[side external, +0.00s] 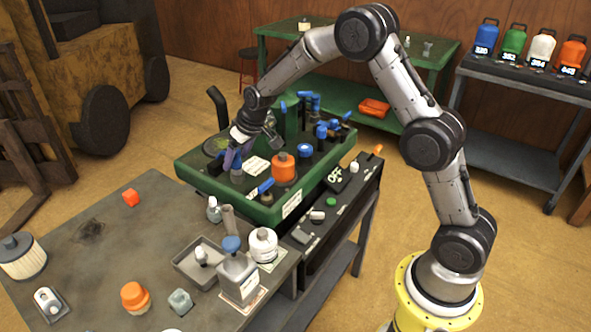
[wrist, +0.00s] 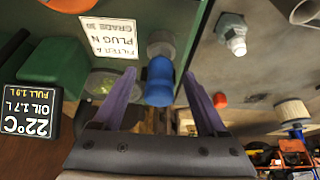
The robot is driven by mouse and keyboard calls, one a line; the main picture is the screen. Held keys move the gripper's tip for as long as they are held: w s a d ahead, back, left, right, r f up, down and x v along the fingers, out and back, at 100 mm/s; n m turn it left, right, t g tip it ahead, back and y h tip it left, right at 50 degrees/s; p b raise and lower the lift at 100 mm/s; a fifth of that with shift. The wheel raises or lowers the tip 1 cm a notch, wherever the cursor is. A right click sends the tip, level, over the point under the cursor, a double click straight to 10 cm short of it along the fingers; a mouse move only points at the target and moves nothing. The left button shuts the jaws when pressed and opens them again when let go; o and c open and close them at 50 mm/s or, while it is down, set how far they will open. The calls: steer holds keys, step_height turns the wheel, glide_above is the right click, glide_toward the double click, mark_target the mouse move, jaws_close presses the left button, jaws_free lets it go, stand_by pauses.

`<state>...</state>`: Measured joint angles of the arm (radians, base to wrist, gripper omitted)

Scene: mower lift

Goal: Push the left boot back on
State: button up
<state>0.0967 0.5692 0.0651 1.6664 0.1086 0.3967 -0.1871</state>
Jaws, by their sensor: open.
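A blue boot (wrist: 159,82) shows in the wrist view beside the green deck's edge, with a grey round part (wrist: 160,48) at its end. I cannot tell how far the boot sits on that part. My gripper (wrist: 162,76) is open, with one purple finger on each side of the boot and a visible gap to each. In the side external view my gripper (side external: 234,150) is low over the left end of the green deck (side external: 268,212). The boot is mostly hidden there by the fingers.
An orange cap (side external: 284,167), a blue-handled lever (side external: 262,188) and several blue-topped parts stand on the deck to the right. A grey table (side external: 75,255) in front holds a blue-capped bottle (side external: 238,274) and a small tray (side external: 187,262). A display (wrist: 38,110) is in the wrist view.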

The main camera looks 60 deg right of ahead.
steer(key=shift+r, duration=3.55)
steer(key=shift+a+r, duration=0.1)
steer(key=shift+r, duration=0.25)
step_height(320, 180, up, 10)
steer(key=s+a+f+t, duration=0.1)
steer(key=s+t, duration=0.1)
steer(key=s, duration=0.1)
steer(key=s+a+r, duration=0.3)
steer(key=s+r, duration=0.5)
steer(key=s, duration=0.5)
steer(key=s+f, duration=0.1)
steer(key=s, duration=1.4)
steer(key=s+f+g, duration=0.1)
steer(key=s+f, duration=0.7)
steer(key=shift+s+a+f+g, duration=0.15)
steer(key=shift+s+f+g, duration=0.05)
steer(key=shift+s+g, duration=0.15)
